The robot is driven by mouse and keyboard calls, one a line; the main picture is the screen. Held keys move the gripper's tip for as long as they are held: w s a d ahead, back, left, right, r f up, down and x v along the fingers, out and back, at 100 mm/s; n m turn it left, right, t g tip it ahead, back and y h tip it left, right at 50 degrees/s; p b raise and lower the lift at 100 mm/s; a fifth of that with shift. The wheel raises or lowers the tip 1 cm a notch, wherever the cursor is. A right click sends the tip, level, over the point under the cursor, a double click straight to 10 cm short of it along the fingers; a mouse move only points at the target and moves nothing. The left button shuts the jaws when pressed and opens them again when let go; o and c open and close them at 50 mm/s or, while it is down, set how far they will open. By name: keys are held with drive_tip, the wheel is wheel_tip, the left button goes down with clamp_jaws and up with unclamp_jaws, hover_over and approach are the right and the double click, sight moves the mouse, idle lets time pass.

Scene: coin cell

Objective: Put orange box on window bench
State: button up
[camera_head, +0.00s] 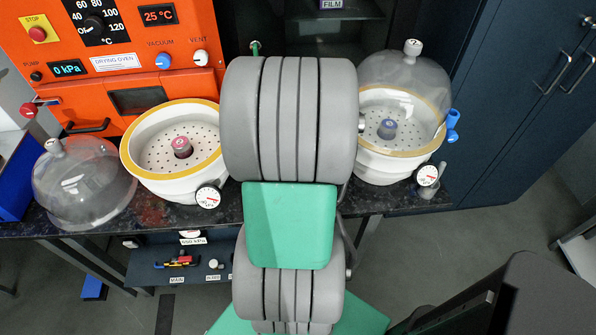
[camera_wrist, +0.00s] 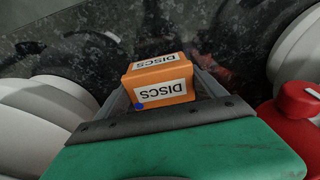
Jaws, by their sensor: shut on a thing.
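The orange box (camera_wrist: 160,70), labelled DISCS, sits between the fingers of my gripper (camera_wrist: 163,84) in the wrist view. My gripper is shut on it. A dark speckled bench top (camera_wrist: 225,35) lies beyond the box; the gap between them is hard to judge. In the head view my arm hides the gripper and the box. The dark speckled bench (camera_head: 150,212) runs across that view behind my arm. I cannot tell whether it is the window bench.
An open white vessel (camera_head: 145,185) and a clear dome (camera_head: 85,190) stand left of my arm. A domed vessel (camera_head: 385,168) stands to the right. The orange drying oven (camera_head: 130,75) is behind. A red knob (camera_wrist: 300,103) is close at the wrist view's right.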

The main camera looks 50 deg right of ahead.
drive_tip(key=shift+f, duration=1.7)
drive_tip(key=o, duration=1.4)
drive_tip(key=shift+o, duration=0.2)
drive_tip(key=shift+r, duration=0.1)
drive_tip(key=r, duration=0.4)
drive_tip(key=a+r, duration=0.1)
drive_tip(key=r, duration=0.3)
drive_tip(key=s+r, duration=0.1)
drive_tip(key=r, duration=0.3)
drive_tip(key=shift+a, duration=0.2)
drive_tip(key=w+a+r+n, duration=0.1)
drive_tip(key=w+a+n, duration=0.1)
drive_tip(key=a, duration=0.8)
drive_tip(key=w+a+n+t+y, duration=0.1)
drive_tip(key=w+a+n, duration=0.2)
drive_tip(key=a, duration=0.7)
drive_tip(key=w+a+r+n+t, duration=0.1)
drive_tip(key=w+a+n, duration=0.2)
drive_tip(key=a, duration=0.7)
drive_tip(key=shift+a+r+n, duration=0.25)
drive_tip(key=shift+r+n, duration=0.1)
drive_tip(key=shift+n, duration=0.65)
